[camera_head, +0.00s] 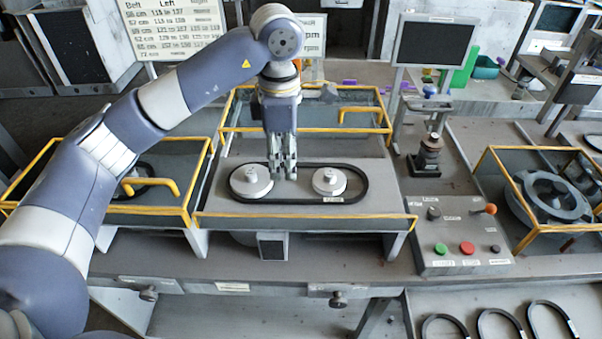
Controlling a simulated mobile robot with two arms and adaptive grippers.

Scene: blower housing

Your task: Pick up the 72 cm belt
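A black belt (365,187) lies in a long loop around two pale round pulleys, the left pulley (251,181) and the right pulley (329,180), on a grey housing. It carries a small white label too small to read. More black belts, one on the left (427,323), one in the middle (483,317) and one on the right (533,311), lie at the bottom right, cut off by the picture edge. Their sizes cannot be read. My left gripper (283,176) points down between the two pulleys, near the belt's far run. Its fingers look close together, and I see nothing clearly held.
Yellow-edged clear covers (340,116) stand open behind the housing. A control box (460,238) with green and red buttons is to the right. A size chart (172,28) and a dark monitor (436,44) stand behind. A yellow-framed box (515,150) is at far right.

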